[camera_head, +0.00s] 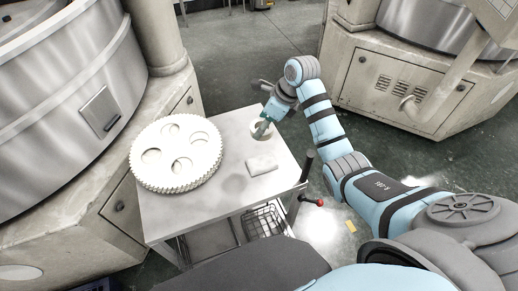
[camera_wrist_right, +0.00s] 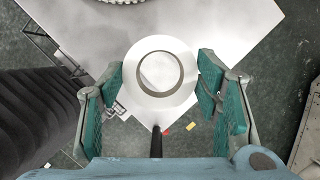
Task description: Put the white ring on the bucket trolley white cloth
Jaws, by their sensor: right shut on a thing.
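The white ring (camera_head: 257,135) is at my right gripper (camera_head: 266,125), over the far right part of the trolley top (camera_head: 212,217). I cannot tell how far the ring is above the top. The white cloth (camera_head: 262,164) lies folded flat on the trolley, nearer to me than the ring and apart from it. In the right wrist view I cannot make out the cloth clearly. My left gripper is not in view.
A large white toothed disc (camera_head: 176,152) with round holes covers the left of the trolley. A dark handle post (camera_head: 307,168) and a red-knobbed lever (camera_head: 310,200) are at its right corner. Large machines stand left (camera_head: 75,95) and right (camera_head: 400,80). A wire basket (camera_head: 263,222) hangs below.

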